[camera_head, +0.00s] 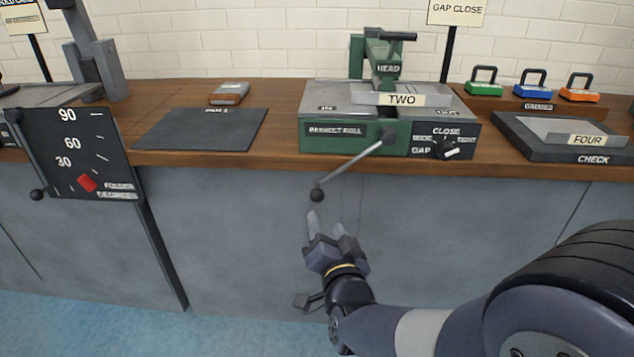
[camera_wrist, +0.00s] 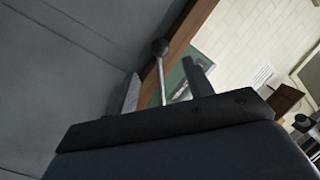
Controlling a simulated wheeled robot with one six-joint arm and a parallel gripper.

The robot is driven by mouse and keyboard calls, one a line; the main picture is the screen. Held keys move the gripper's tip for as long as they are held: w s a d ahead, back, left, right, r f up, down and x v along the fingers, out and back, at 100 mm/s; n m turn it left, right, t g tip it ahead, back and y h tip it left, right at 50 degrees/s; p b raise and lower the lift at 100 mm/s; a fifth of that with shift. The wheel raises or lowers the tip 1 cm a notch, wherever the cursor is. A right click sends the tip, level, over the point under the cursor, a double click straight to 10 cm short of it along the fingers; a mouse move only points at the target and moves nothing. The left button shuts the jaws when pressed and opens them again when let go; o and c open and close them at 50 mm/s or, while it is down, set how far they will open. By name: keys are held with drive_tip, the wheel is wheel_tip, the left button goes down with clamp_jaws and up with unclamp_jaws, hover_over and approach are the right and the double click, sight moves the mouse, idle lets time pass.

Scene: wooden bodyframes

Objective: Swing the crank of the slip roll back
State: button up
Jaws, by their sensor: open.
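The slip roll (camera_head: 310,110) is a grey and green machine on the bench, with a label reading TWO on its top. Its crank (camera_head: 350,166) is a thin rod running from a hub on the front face down and left to a dark ball knob (camera_head: 317,195). My gripper (camera_head: 325,222) is open and empty, just below the knob and apart from it in the head view. In the wrist view the knob (camera_wrist: 160,46) and rod show beyond the gap between my two fingers (camera_wrist: 165,88). The exact distance to the knob is hard to tell.
A dial plate with a lever (camera_head: 80,150) stands at the left. A dark mat (camera_head: 200,130) and a small block (camera_head: 229,93) lie on the wooden bench. A CHECK plate (camera_head: 560,140) and coloured padlock-like pieces (camera_head: 535,88) are at the right. The grey bench front (camera_head: 230,240) is clear.

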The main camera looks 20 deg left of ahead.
sight(318, 200)
drive_tip(key=b+x, duration=0.1)
drive_tip(key=x, duration=0.9)
drive_tip(key=shift+w+a+r, duration=0.1)
drive_tip(key=shift+w, duration=0.25)
clamp_jaws()
